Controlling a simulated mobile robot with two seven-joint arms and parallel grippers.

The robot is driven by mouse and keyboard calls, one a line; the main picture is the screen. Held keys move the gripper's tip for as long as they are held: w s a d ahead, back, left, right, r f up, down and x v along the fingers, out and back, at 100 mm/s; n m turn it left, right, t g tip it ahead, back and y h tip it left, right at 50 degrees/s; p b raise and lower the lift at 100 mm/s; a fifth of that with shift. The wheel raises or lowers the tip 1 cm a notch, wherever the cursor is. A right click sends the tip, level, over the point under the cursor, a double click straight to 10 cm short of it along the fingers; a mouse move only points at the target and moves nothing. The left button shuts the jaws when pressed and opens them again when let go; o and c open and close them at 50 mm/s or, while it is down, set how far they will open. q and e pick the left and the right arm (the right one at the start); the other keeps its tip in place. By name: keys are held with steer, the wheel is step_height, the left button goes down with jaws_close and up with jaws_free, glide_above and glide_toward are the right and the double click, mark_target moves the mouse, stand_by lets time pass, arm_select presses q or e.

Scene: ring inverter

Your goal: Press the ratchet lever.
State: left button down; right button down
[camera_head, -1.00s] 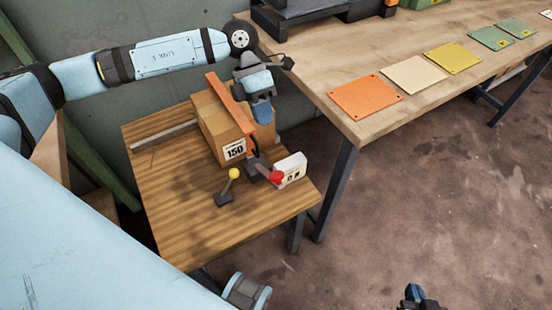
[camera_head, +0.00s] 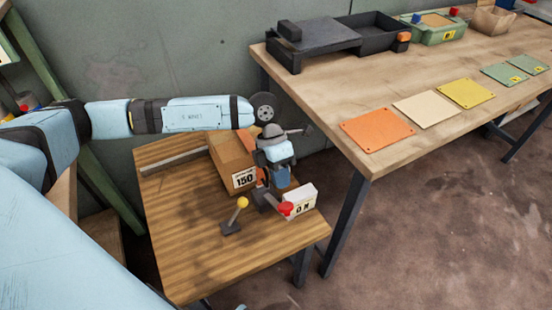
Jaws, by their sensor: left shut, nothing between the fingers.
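Two small levers stand on the wooden side table (camera_head: 185,245). One has a yellow knob (camera_head: 242,202) on a thin rod from a dark base. The other has a red knob (camera_head: 286,208) and sits against a white block marked "0 N" (camera_head: 302,200). I cannot tell which one is the ratchet lever. My left gripper (camera_head: 283,184) points down, shut and empty, just behind the red-knobbed lever and beside a brown box labelled "150" (camera_head: 230,160). It hides part of the box and of an orange strip (camera_head: 246,141) there. My right gripper is out of view.
A long workbench (camera_head: 340,100) stands at the right with orange, cream, yellow and green plates, a black machine (camera_head: 318,38) and a green bin (camera_head: 436,28). A grey rail (camera_head: 175,160) lies along the side table's back. The table's front left is clear.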

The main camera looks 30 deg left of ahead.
mark_target(287, 205)
arm_select(q)
steer(key=x, duration=0.4)
steer(key=shift+s+d+f, duration=0.15)
steer(key=shift+f, duration=0.25)
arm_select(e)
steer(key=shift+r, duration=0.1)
